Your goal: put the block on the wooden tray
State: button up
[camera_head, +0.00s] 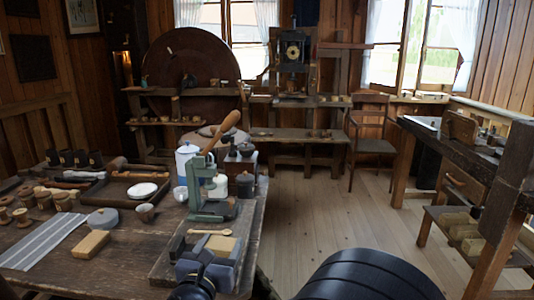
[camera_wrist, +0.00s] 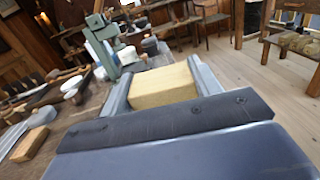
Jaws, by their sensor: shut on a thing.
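My gripper (camera_head: 211,258) is over the near right part of the workbench. It is shut on a pale yellow wooden block (camera_head: 216,243). In the wrist view the block (camera_wrist: 165,86) sits between the two grey fingers. I cannot tell how far it is above the bench. A dark wooden tray (camera_head: 112,200) lies farther back and left on the bench, with white saucers in its right part. A second, browner block (camera_head: 90,244) lies on the bench left of my gripper; it also shows in the wrist view (camera_wrist: 30,143).
A green press (camera_head: 206,190) with a wooden lever stands just beyond my gripper. A small cup (camera_head: 145,212) and a grey round lidded thing (camera_head: 102,218) stand near the tray's front. A striped cloth (camera_head: 45,241) and several spools (camera_head: 22,216) are at left.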

jog(key=w+d+f+h, duration=0.1)
jog(key=w+d+f, duration=0.1)
jog(key=d+f, duration=0.55)
jog(key=w+d+f+m, duration=0.1)
jog(key=d+f, duration=0.3)
jog(key=d, duration=0.6)
jog(key=w+d+f+h, duration=0.1)
jog(key=w+d+f, duration=0.1)
jog(key=d+f, duration=0.5)
notch_tip(320, 180, up, 20)
jog(key=d+p, duration=0.1)
jog(key=p, duration=1.7)
jog(key=shift+r, duration=0.15)
jog(key=shift+s, duration=0.1)
